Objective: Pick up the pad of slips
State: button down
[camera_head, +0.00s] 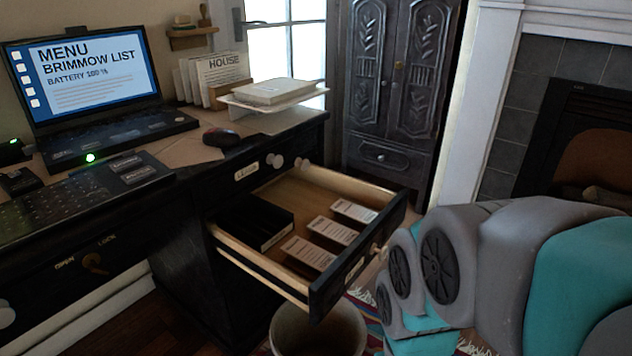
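An open desk drawer (258,275) holds three small pale stacks of printed slips in a slanting row: a near one (308,253), a middle one (332,230) and a far one (355,211). They lie flat and apart on the drawer's wooden floor. Which one counts as the pad of slips I cannot tell. My grey and teal arm reaches in at the lower right, beside the drawer's front. My gripper is not in view.
A black box (255,222) fills the drawer's left part. The desk carries a laptop (85,80), a dark mouse (221,137) and a white stand (255,108) with a thick book (277,90). A bin (318,335) stands below the drawer. A dark cabinet (398,90) stands behind.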

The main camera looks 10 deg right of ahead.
aim_at(340, 234)
jog(key=u, duration=2.5)
jog(key=z, duration=2.5)
jog(key=i+l+z, duration=0.2)
jog(key=z, duration=0.15)
jog(key=i+l+z, duration=0.2)
jog(key=z, duration=0.2)
